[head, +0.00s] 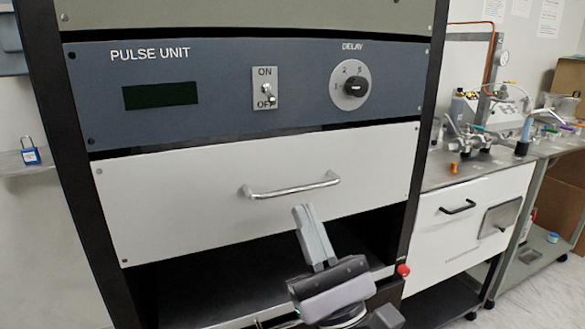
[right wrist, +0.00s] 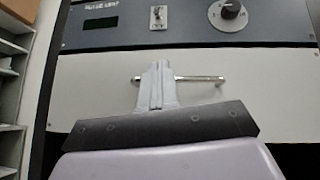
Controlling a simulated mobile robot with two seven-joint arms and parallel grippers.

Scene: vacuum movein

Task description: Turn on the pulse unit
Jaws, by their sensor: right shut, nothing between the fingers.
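The pulse unit (head: 220,90) is a blue-grey rack panel with a dark, blank display (head: 160,94). Its toggle switch (head: 266,91) sits on a light plate marked ON above and OFF below; the lever appears to point down toward OFF. The switch also shows in the right wrist view (right wrist: 158,17). A black delay knob (head: 354,87) is to its right. My right gripper (head: 304,210) is shut and empty, in front of the drawer below the switch. In the right wrist view its fingertips (right wrist: 159,66) overlap the drawer handle. My left gripper is not in view.
A white drawer (head: 190,175) with a metal handle (head: 292,188) is directly below the pulse unit. An open dark bay lies under it. A bench (head: 440,170) with lab apparatus stands at right.

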